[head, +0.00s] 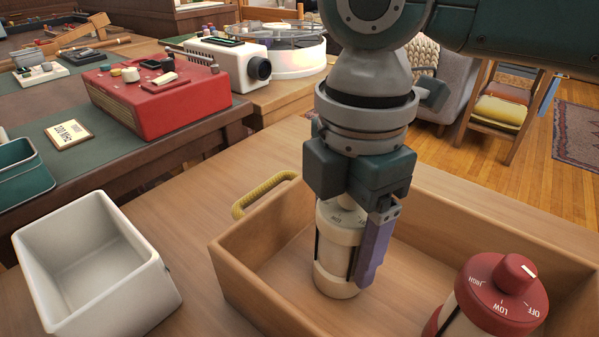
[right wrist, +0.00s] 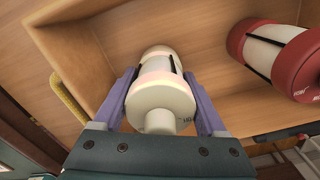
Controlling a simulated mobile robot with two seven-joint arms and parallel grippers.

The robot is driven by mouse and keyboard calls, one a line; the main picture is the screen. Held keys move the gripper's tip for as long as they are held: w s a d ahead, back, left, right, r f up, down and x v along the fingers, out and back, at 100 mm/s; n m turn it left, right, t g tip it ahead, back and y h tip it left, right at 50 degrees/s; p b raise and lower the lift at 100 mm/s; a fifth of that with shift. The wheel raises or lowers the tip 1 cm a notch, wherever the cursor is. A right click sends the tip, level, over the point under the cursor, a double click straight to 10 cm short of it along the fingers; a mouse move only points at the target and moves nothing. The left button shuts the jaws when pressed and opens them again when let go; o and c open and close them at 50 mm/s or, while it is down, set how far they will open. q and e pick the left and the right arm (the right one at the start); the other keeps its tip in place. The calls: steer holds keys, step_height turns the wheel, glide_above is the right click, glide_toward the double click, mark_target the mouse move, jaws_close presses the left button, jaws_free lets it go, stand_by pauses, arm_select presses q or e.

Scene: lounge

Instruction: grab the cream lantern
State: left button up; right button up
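The cream lantern (head: 333,262) stands upright in a wooden box (head: 257,291), its base apparently on the box floor. My right gripper (head: 360,262) points down over it, with the purple fingers on opposite sides of the body. In the right wrist view the lantern (right wrist: 160,97) fills the space between the fingers of the gripper (right wrist: 161,78), with no clear gap on either side. In the head view one finger is hidden behind the lantern. My left gripper is not in view.
A red lantern (head: 499,297) is in the same box, to the right; it also shows in the right wrist view (right wrist: 303,62). A yellow rope handle (head: 264,193) is on the box's left end. A white bin (head: 92,268) stands left. A red device (head: 158,98) and projector (head: 232,62) lie beyond.

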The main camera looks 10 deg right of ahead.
jaws_close()
stand_by(0.3)
